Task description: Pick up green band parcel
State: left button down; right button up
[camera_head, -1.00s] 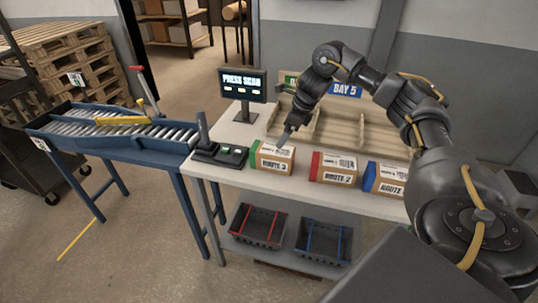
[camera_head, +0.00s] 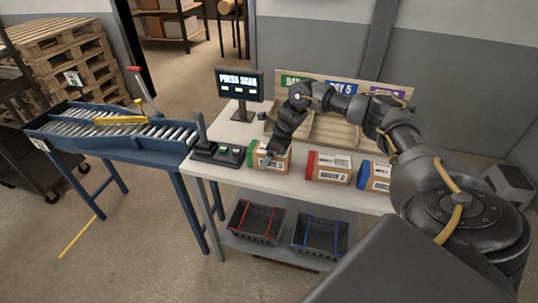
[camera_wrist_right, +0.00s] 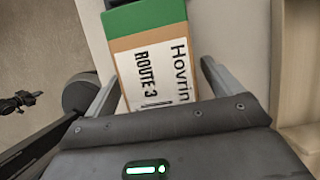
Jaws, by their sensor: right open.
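The green band parcel (camera_head: 255,159) is a brown box with a green end, standing at the left of the row on the table. My right gripper (camera_head: 269,155) is right above it and hides part of its top. In the right wrist view the parcel (camera_wrist_right: 165,50) lies between the two open fingers (camera_wrist_right: 158,88), with its green band at the far end and its "ROUTE 3" label facing the camera. I cannot tell whether the fingers touch its sides. My left gripper is not in view.
A red band parcel (camera_head: 330,167) and a blue band parcel (camera_head: 375,176) stand to the right. A scan device (camera_head: 215,152) is close on the left, with a screen (camera_head: 240,84) behind. A divided wooden rack (camera_head: 335,132) stands at the back. Two bins (camera_head: 258,222) sit on the shelf below.

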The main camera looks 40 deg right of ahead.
jog(key=shift+f, duration=0.1)
jog(key=shift+c, duration=0.3)
jog(key=c, duration=1.2)
jog(key=shift+r, duration=0.2)
jog(key=shift+c, duration=0.2)
